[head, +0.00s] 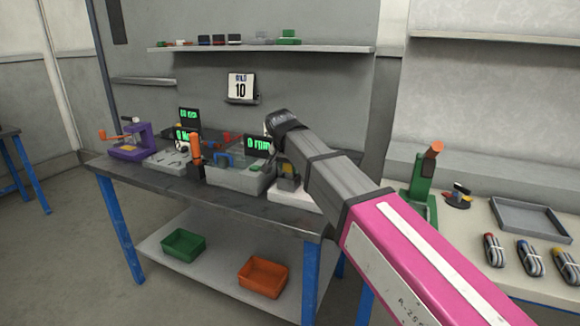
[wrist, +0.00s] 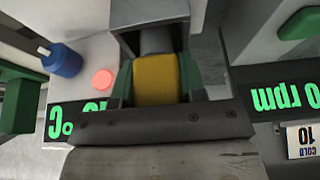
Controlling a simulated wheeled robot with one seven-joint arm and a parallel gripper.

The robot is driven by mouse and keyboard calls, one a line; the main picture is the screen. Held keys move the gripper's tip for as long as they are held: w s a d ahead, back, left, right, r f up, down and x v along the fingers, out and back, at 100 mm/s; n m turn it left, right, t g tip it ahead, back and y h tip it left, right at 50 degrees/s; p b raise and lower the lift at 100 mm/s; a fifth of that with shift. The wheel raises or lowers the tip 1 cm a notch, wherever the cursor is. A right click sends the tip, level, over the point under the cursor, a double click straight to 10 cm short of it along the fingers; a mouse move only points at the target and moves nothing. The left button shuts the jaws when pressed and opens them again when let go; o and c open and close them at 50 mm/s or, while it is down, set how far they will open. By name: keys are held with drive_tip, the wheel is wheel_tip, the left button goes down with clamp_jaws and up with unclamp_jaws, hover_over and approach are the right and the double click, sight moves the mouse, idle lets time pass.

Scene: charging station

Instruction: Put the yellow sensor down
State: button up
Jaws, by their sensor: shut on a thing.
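The yellow sensor (wrist: 156,80) is a blocky yellow piece in the middle of the wrist view. My gripper (wrist: 156,74) is shut on it, with a green-edged finger at each side. A dark grey box-like housing (wrist: 122,18) frames a grey cylinder just beyond the sensor; I cannot tell whether they touch. In the head view a small patch of yellow (head: 287,184) shows beside my arm, low over a white base (head: 290,194) at the right end of the dark bench. My arm hides most of the gripper there.
The dark bench (head: 240,207) carries a grey bin (head: 240,178), a purple device (head: 132,142), an orange-handled tool (head: 195,148) and green-lit displays. The right table holds a green press (head: 422,180), an empty grey tray (head: 530,220) and cable bundles. A blue bottle (wrist: 62,60) shows in the wrist view.

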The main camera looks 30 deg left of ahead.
drive_tip(key=o, duration=1)
drive_tip(key=v, duration=1.2)
drive_tip(key=shift+d+r, duration=0.1)
